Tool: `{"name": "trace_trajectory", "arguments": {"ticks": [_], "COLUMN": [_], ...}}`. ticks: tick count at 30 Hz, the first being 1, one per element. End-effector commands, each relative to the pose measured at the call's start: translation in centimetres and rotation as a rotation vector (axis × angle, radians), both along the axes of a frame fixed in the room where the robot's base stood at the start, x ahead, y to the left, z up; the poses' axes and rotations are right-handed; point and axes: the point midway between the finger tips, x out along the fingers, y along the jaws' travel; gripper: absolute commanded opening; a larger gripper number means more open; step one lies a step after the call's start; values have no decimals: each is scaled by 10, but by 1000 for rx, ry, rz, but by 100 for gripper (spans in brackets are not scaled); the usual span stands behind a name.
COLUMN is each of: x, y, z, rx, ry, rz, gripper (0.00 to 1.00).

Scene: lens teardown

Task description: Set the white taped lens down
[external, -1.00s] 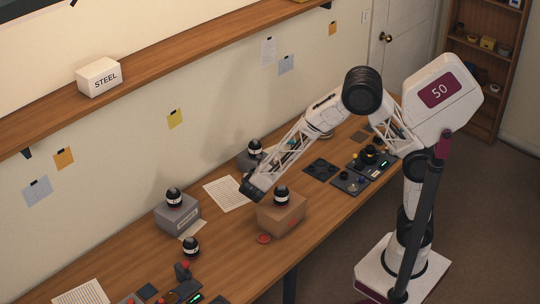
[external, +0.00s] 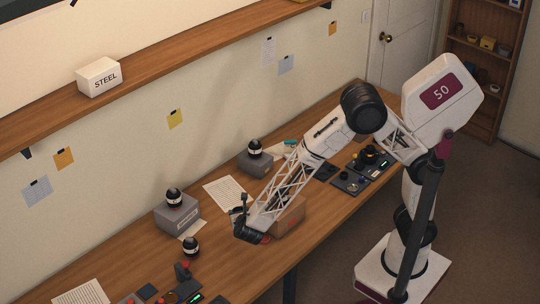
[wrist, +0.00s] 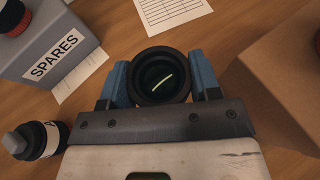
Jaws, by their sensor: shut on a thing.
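My gripper (wrist: 160,82) is shut, with its blue fingers on both sides of a dark round lens (wrist: 161,74). The lens's glass faces the wrist camera; no white tape shows on the part I see. In the external view my gripper (external: 243,232) is low over the table's front half, left of the cardboard box. There the held lens is hidden, and I cannot tell whether it touches the table.
The grey SPARES box (wrist: 45,55) bears a red-banded lens (wrist: 12,18). A white-banded lens (wrist: 40,140) stands on the table at left. The cardboard box (wrist: 285,75) is close on the right. A paper sheet (wrist: 172,10) lies beyond. Another grey box (external: 256,164) bears a lens (external: 254,148).

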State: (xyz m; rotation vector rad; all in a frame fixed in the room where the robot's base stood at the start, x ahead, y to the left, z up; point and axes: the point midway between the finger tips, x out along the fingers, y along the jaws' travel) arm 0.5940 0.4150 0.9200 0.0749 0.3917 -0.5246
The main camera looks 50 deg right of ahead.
Motion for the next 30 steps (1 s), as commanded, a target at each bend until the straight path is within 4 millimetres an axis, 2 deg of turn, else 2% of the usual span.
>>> {"name": "trace_trajectory", "arguments": {"ticks": [6,18,24,30], "x": [-41,-117,-151,-172], "y": [33,81,98,107], "z": [-4,-12,-16,-17], "rx": [1,2,0,2], "ry": [-1,-1,-1,-1], "rz": [64,177,226,256], "gripper": [29,29,29,29]}}
